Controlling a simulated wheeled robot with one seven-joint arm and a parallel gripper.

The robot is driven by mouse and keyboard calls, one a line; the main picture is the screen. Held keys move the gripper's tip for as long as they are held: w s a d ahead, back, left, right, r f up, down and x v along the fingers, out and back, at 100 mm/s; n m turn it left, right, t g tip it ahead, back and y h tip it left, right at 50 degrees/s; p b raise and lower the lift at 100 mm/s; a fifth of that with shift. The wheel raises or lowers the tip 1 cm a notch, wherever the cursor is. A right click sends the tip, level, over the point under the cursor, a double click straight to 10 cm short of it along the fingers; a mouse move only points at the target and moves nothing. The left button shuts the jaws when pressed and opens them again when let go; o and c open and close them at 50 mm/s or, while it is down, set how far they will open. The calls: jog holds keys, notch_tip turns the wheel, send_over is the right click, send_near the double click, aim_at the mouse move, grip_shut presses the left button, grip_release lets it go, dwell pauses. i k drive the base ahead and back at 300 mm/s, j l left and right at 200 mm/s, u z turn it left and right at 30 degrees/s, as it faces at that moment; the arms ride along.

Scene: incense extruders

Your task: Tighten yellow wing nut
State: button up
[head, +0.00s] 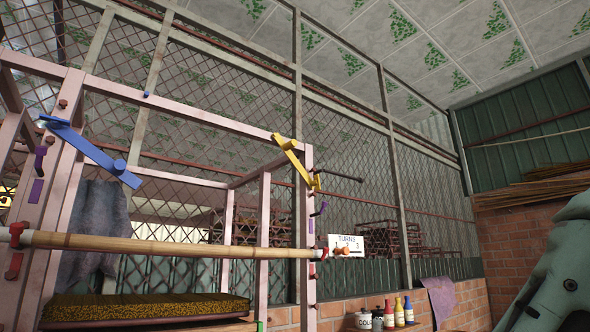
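A yellow bar (293,159) slants down to the right on the top right corner of a pink frame, with a round yellow boss near its upper end. A small yellow part (316,182) sits at its lower end beside a dark rod; it looks like a wing nut, but it is too small to be sure or to tell how tight it is. My gripper is not in view. A pale green curved surface at the lower right looks like part of my arm.
The pink frame (265,216) also carries a blue bar (95,153). A bamboo pole (170,247) crosses its front. A white sign reading TURNS (346,245) stands to the right. Several bottles (398,311) stand below, near a brick wall (504,245). Wire mesh lies behind.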

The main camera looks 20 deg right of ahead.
aim_at(316, 183)
jog(key=k+l+u, duration=0.1)
jog(key=l+u, duration=0.25)
jog(key=k+l+u, duration=0.1)
jog(key=u, duration=0.3)
jog(key=k+l+u, duration=0.15)
jog(key=l+u, duration=0.2)
